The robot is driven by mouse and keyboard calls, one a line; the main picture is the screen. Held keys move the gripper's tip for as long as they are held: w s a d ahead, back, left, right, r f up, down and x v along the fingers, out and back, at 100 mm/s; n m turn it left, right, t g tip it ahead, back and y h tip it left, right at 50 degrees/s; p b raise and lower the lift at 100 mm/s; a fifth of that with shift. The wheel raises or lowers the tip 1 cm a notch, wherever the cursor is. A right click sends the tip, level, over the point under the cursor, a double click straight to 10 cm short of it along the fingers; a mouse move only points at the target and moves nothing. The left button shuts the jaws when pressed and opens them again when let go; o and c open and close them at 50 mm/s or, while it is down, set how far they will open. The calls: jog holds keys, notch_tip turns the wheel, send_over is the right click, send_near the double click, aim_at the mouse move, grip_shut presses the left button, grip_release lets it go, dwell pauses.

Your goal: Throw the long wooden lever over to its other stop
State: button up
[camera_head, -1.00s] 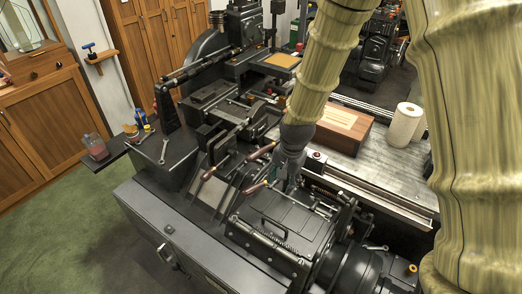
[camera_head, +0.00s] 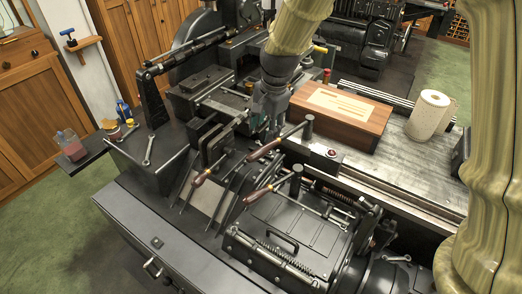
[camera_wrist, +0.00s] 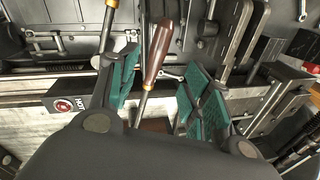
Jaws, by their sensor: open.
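Several levers with wooden handles rise from the machine in the head view: one at the left (camera_head: 201,178), one in the middle (camera_head: 264,150) and one lower down (camera_head: 258,195). I cannot tell for sure which of them is the task's long lever. My gripper (camera_head: 264,130) hangs just above the middle handle. In the wrist view my gripper (camera_wrist: 160,95) is open, with green pads apart. A dark wooden handle (camera_wrist: 160,52) with a brass ferrule and metal rod appears between the pads, with gaps on both sides. Whether it lies at pad depth is unclear.
A red button box (camera_wrist: 66,105) is left of the fingers in the wrist view. A wooden box (camera_head: 340,114) and a paper roll (camera_head: 428,115) stand on the bench at right. Metal posts and plates crowd the levers. A spring-fitted black cover (camera_head: 290,235) lies in front.

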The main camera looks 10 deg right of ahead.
aim_at(261, 149)
jog(key=shift+w+a+f+p, duration=0.1)
jog(key=shift+w+f+p, duration=0.3)
jog(key=shift+f, duration=1.4)
jog(key=shift+w+a+f+p, duration=0.1)
jog(key=shift+w+f+p, duration=0.3)
jog(key=shift+f, duration=1.45)
jog(key=shift+w+a+f+p, duration=0.15)
jog(key=shift+f+p, duration=0.45)
jog(key=shift+f, duration=1.2)
grip_shut()
